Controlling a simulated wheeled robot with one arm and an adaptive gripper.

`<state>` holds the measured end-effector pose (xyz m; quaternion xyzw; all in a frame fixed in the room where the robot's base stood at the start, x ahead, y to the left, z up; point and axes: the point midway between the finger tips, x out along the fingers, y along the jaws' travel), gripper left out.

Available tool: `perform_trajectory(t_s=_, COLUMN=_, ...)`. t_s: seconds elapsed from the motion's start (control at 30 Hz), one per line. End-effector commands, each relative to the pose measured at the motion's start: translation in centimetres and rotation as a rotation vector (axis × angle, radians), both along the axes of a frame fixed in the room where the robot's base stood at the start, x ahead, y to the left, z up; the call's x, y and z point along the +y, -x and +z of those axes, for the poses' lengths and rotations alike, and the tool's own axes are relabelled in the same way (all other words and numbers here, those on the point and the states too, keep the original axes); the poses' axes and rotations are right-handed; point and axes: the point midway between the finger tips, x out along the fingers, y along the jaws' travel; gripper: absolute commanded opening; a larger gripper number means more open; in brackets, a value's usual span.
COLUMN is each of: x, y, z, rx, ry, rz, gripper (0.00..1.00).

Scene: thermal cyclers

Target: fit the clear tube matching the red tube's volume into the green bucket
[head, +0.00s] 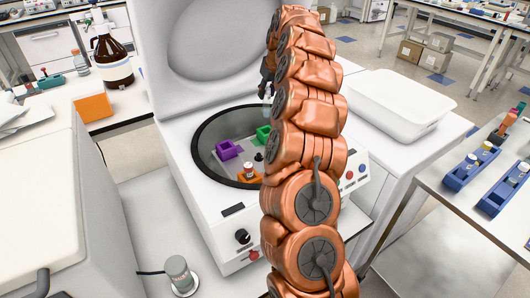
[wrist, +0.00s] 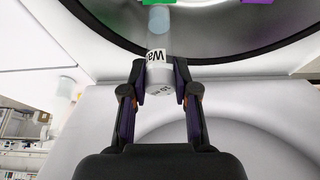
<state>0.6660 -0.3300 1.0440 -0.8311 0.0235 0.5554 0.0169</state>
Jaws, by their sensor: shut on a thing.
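My gripper (wrist: 163,92) is shut on a clear tube (wrist: 158,48) with a white label whose text begins "Wa". In the head view my gripper (head: 268,86) is above the back of the open centrifuge bowl, partly hidden by my arm, and the tube hangs below it. A tube with a reddish part (head: 249,172) stands in the orange bucket (head: 247,180) at the bowl's front.
A purple bucket (head: 228,149) sits left in the bowl. The centrifuge lid (head: 205,45) stands raised behind. A white tray (head: 400,103) is to the right. Blue racks (head: 468,172) with tubes stand on the right table. My arm hides the bowl's right side.

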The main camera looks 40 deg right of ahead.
Motion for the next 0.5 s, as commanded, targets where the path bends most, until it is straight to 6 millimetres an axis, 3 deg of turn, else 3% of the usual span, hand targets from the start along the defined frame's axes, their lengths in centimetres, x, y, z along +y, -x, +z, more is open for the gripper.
perform_trajectory(t_s=0.03, x=0.0, y=0.0, z=-1.5, rx=0.000, ry=0.000, rz=0.000, gripper=0.09)
perform_trajectory(t_s=0.1, x=0.1, y=0.0, z=-2.1, rx=0.000, ry=0.000, rz=0.001, gripper=0.09)
perform_trajectory(t_s=0.37, x=0.0, y=0.0, z=-2.9, rx=0.000, ry=0.000, rz=0.001, gripper=0.09)
perform_trajectory(t_s=0.5, x=0.1, y=0.0, z=-4.3, rx=0.002, ry=-0.002, rz=0.002, gripper=0.09)
